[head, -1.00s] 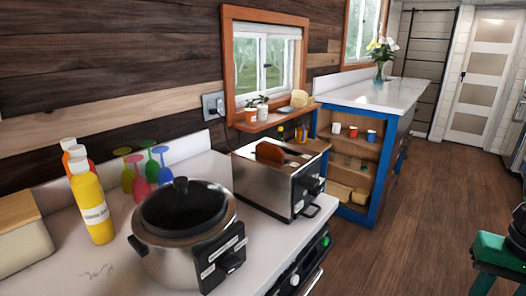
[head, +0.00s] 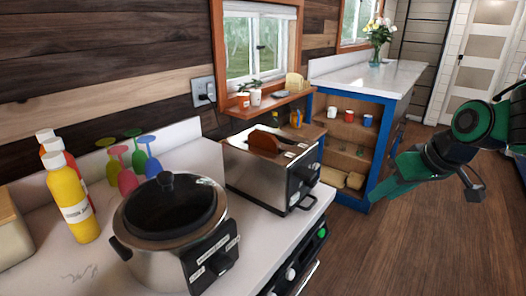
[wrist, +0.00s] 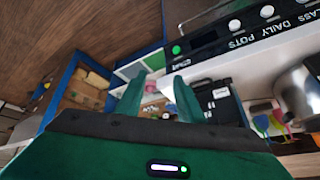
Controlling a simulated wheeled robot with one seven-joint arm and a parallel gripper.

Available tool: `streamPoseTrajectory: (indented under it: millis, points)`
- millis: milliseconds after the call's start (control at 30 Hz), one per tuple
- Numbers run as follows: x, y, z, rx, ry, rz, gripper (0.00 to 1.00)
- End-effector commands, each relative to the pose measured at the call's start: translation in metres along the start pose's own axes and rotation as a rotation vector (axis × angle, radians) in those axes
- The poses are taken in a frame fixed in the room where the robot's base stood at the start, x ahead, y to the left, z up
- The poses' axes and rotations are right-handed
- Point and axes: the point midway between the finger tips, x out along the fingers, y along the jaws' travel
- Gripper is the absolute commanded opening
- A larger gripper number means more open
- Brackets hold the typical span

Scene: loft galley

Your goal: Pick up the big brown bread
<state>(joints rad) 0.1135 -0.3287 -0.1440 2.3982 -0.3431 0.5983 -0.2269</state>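A brown slice of bread (head: 264,142) sticks up out of the slot of a silver toaster (head: 255,178) on the white counter in the head view. In the wrist view the toaster's black front (wrist: 222,103) shows past the fingers, and I cannot make out the bread there. My gripper (wrist: 157,88) has two green fingers held apart with nothing between them; it is open and empty. In the head view my green arm is at the right, over the floor, well apart from the toaster.
A steel pot with a black lid (head: 170,225) stands left of the toaster. Several bottles (head: 68,200) and coloured glasses (head: 125,165) are behind it. A blue-edged shelf unit (head: 345,150) stands beyond the toaster. The wooden floor (head: 400,250) at right is clear.

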Motion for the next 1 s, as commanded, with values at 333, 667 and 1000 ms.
streamPoseTrajectory:
  millis: [333, 667, 1000]
  points:
    - [-0.012, -0.171, -0.159, -0.476, 0.468, -0.37, 0.34]
    - [0.001, -0.212, -0.185, -0.522, 0.541, -0.429, 0.34]
    - [0.022, -0.225, -0.196, -0.52, 0.541, -0.425, 0.34]
